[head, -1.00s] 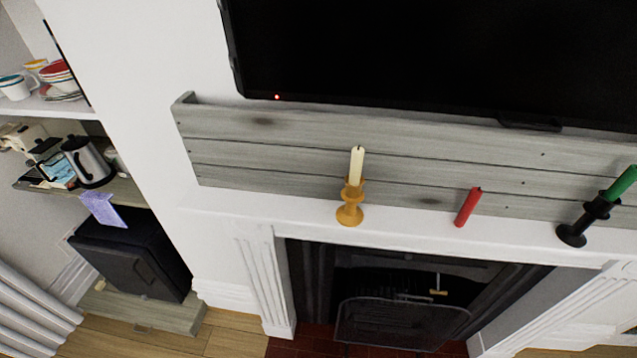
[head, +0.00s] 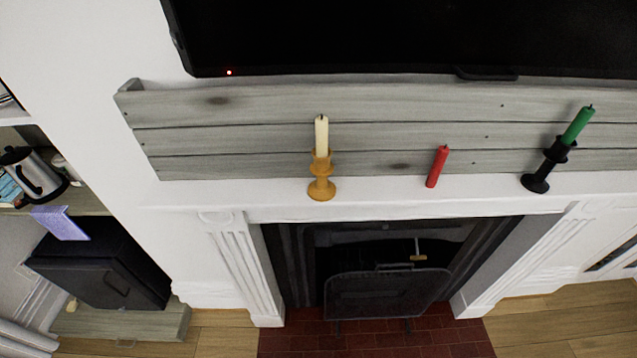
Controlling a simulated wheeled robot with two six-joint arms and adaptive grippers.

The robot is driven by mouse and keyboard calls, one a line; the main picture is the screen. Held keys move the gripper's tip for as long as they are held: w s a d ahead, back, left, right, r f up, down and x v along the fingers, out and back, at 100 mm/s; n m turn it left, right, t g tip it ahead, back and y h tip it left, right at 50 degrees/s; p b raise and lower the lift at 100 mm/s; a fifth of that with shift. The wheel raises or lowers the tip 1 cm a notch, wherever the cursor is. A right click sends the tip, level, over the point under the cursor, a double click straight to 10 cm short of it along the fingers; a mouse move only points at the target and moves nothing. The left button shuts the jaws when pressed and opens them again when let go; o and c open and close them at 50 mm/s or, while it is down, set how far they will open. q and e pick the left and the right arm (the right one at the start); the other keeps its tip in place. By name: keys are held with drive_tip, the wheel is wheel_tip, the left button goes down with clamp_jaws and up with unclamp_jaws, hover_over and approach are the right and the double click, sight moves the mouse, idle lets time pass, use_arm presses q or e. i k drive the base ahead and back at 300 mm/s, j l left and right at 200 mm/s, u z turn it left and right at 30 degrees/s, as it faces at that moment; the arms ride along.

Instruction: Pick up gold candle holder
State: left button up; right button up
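The gold candle holder (head: 321,189) stands upright on the white mantel shelf (head: 240,194), left of the middle of the head view. A cream candle (head: 321,137) stands in it. Neither of my grippers shows in the head view, so I cannot see where they are relative to the holder.
A red candle (head: 437,167) stands without a holder on the mantel. Further right is a black holder (head: 545,168) with a green candle (head: 577,125). A grey plank box (head: 230,135) and a dark TV (head: 400,35) are behind. A fireplace screen (head: 390,293) stands below.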

sight(321, 189)
drive_tip(key=j+z, duration=0.1)
drive_tip(key=j, duration=0.4)
drive_tip(key=j+z, duration=0.1)
drive_tip(key=j, duration=0.4)
drive_tip(key=k+j+z, duration=0.1)
drive_tip(key=j, duration=0.4)
drive_tip(key=j+z, duration=0.1)
drive_tip(key=j, duration=0.4)
drive_tip(key=k+j+z, duration=0.1)
drive_tip(key=j, duration=0.35)
drive_tip(key=k+j+z, duration=0.1)
drive_tip(key=j, duration=0.4)
drive_tip(key=k+j+z, duration=0.1)
drive_tip(key=j, duration=0.35)
drive_tip(key=k+j+z, duration=0.1)
drive_tip(key=j, duration=0.35)
drive_tip(key=k+j, duration=0.05)
